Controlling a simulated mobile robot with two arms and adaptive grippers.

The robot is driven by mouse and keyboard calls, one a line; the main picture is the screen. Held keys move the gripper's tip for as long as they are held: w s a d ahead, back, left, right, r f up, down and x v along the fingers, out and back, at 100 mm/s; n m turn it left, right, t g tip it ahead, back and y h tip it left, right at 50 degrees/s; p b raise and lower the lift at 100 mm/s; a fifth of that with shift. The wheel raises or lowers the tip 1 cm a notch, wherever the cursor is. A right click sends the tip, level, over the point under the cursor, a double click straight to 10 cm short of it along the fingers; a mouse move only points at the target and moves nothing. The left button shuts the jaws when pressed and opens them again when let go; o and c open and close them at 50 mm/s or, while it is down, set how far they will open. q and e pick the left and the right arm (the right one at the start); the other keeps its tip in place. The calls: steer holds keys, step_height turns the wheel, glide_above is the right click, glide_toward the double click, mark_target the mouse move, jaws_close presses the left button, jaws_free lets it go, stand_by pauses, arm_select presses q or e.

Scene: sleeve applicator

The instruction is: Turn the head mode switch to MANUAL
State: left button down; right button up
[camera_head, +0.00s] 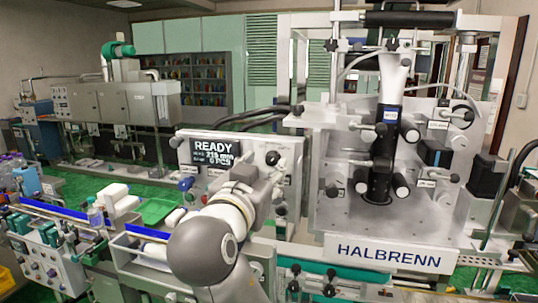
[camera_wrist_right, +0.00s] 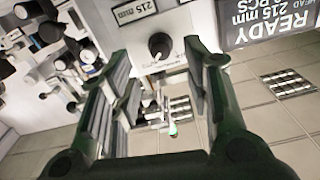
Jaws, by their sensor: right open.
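In the head view a black knob (camera_head: 272,158) shows on the panel right of the display. My right gripper (camera_wrist_right: 165,95) is open and empty, its fingers on either side of the knob in the picture, seemingly short of it. In the head view my right arm partly hides the panel. My left gripper is out of view.
The display (camera_head: 212,162) reads READY, 215 mm, 0 PCS. The HALBRENN machine (camera_head: 388,253) with its black column and several knobs stands to the right.

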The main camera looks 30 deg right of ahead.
mark_target(271, 160)
steer(key=shift+p+x, duration=0.65)
steer(key=shift+x, duration=1.75)
jaws_close()
